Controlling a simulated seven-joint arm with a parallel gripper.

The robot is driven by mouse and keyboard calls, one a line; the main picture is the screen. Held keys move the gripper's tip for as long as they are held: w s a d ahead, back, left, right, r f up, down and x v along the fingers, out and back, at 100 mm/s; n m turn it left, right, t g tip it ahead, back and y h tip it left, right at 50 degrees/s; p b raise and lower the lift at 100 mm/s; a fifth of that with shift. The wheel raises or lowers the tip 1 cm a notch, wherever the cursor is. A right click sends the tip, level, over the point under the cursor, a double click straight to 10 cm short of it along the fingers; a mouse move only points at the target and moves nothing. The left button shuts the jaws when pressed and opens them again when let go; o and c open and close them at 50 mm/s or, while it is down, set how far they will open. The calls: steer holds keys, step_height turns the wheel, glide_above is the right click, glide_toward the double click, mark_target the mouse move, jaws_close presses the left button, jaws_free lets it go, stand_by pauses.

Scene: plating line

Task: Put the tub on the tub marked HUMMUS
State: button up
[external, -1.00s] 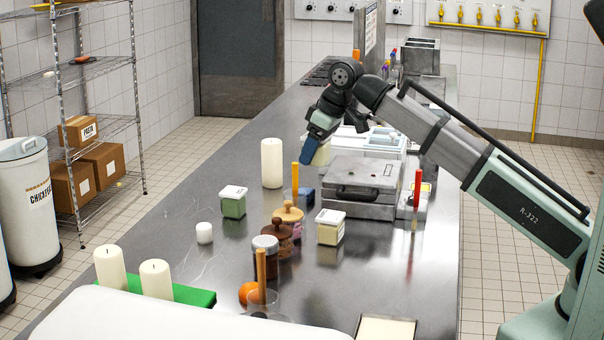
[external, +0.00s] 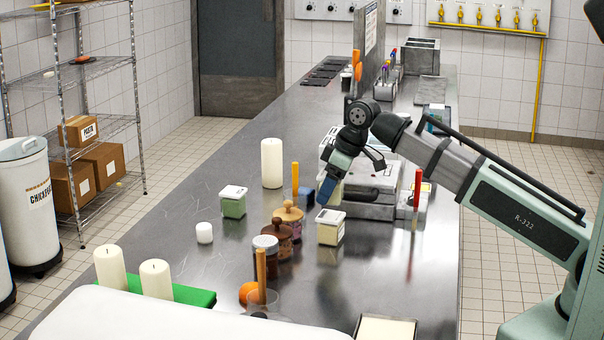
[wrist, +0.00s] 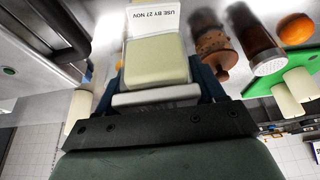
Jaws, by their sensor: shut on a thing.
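In the wrist view, a pale cream tub (wrist: 155,66) sits between my fingertips (wrist: 156,92). A green tub with a white lid (external: 233,204) stands to the left. No HUMMUS marking is readable.
A metal press (external: 372,190) is behind right. A tall candle (external: 271,163) is behind left.

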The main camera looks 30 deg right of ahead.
steer(key=shift+f, duration=1.7)
steer(key=o, duration=1.2)
steer(key=shift+f, duration=0.15)
steer(key=shift+v, duration=6.15)
